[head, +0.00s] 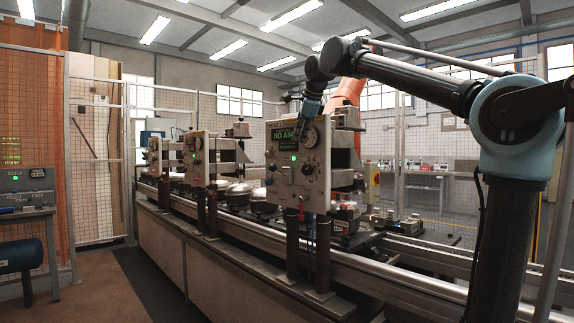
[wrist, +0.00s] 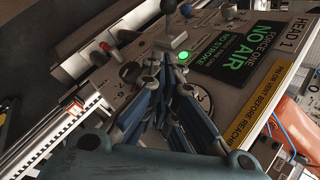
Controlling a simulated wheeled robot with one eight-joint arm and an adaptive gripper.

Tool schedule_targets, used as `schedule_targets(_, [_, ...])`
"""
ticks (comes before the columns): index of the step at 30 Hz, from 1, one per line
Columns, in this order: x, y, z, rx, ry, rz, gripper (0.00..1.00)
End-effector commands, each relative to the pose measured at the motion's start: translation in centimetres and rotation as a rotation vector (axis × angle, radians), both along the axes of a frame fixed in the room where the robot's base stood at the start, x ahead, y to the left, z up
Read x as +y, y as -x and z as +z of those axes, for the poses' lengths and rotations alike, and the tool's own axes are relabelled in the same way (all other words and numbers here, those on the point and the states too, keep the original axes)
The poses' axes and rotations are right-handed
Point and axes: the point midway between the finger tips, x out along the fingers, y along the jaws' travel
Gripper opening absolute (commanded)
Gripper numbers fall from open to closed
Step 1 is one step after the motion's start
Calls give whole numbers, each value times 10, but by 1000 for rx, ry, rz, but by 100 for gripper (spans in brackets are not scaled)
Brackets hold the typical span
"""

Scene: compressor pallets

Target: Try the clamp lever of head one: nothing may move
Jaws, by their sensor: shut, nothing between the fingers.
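The head-one panel (head: 312,190) is the nearest upright plate on the line in the head view. Its display (head: 287,147) reads NO AIR. In the wrist view the panel (wrist: 122,72) carries a HEAD 1 label (wrist: 289,37). A pale metal block with a stem (wrist: 171,42) stands at the top, near a dark round knob (wrist: 186,10); I cannot tell for certain that this is the clamp lever. My gripper (wrist: 165,66) is shut and empty in front of the panel, just below that block; contact is unclear. It also shows in the head view (head: 300,130).
A red-tipped switch (wrist: 104,46) and a lit green lamp (wrist: 184,56) sit on the panel. A yellow warning strip (wrist: 267,88) and blue hoses lie at right. More heads (head: 194,158) stand farther along the conveyor (head: 235,246).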

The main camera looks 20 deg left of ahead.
Motion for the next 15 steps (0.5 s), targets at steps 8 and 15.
schedule_targets(8, [0,0,0,0,0,0,0])
schedule_targets(15, [4,-5,-7,0,-1,1,0])
